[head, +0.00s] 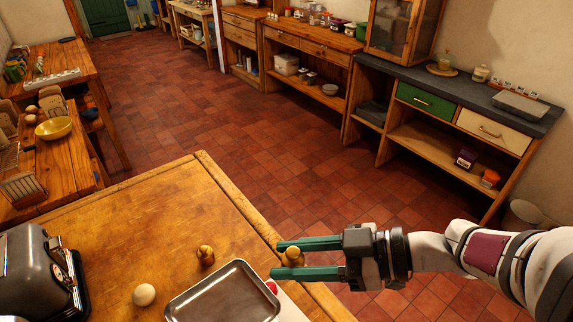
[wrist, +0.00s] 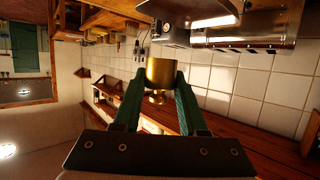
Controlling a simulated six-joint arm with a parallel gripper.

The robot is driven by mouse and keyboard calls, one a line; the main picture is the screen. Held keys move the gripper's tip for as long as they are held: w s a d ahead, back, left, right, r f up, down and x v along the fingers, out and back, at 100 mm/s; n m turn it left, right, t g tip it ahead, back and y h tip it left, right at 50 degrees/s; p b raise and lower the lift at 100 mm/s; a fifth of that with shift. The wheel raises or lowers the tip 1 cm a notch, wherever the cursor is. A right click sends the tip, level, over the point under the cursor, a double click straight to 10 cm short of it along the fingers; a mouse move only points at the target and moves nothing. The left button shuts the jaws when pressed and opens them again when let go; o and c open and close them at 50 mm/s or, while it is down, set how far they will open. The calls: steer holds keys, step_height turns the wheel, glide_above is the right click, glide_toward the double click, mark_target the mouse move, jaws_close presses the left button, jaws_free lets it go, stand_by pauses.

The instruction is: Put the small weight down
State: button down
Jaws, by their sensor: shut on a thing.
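My gripper (head: 290,258) is shut on a small brass weight (head: 294,255), with the green fingers on either side of it. It is near the right edge of the wooden table (head: 130,218), close to the metal tray. In the wrist view the brass weight (wrist: 161,73) sits between the fingertips, its wide end towards the top of the picture. Another brass weight (head: 205,256) stands on the table, left of my gripper and behind the tray. I cannot tell the height of the held weight above the table.
A rectangular metal tray (head: 222,293) lies at the table's front, with a white part and a red spot (head: 271,287) beside it. An egg-like white ball (head: 144,294) and a dark metal appliance (head: 35,270) are to the left. The table's back middle is clear.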

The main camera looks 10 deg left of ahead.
steer(key=w+d+r+m+t+h, duration=0.9)
steer(key=w+d+r+m+t, duration=0.25)
steer(key=w+d+m, duration=0.2)
steer(key=s+a+f+n+g+y, duration=0.3)
steer(key=s+a+n+g, duration=0.1)
steer(key=s+a+f+n+g+y, duration=0.3)
steer(key=s+a+f+n+g, duration=0.1)
steer(key=s+a+n, duration=0.1)
steer(key=s+a+f+n+g+y, duration=0.3)
steer(key=s+a+f+n+g, duration=0.1)
steer(key=shift+s+a+f+n, duration=0.25)
steer(key=shift+s+n, duration=0.1)
steer(key=shift+s, duration=0.3)
steer(key=shift+a, duration=0.1)
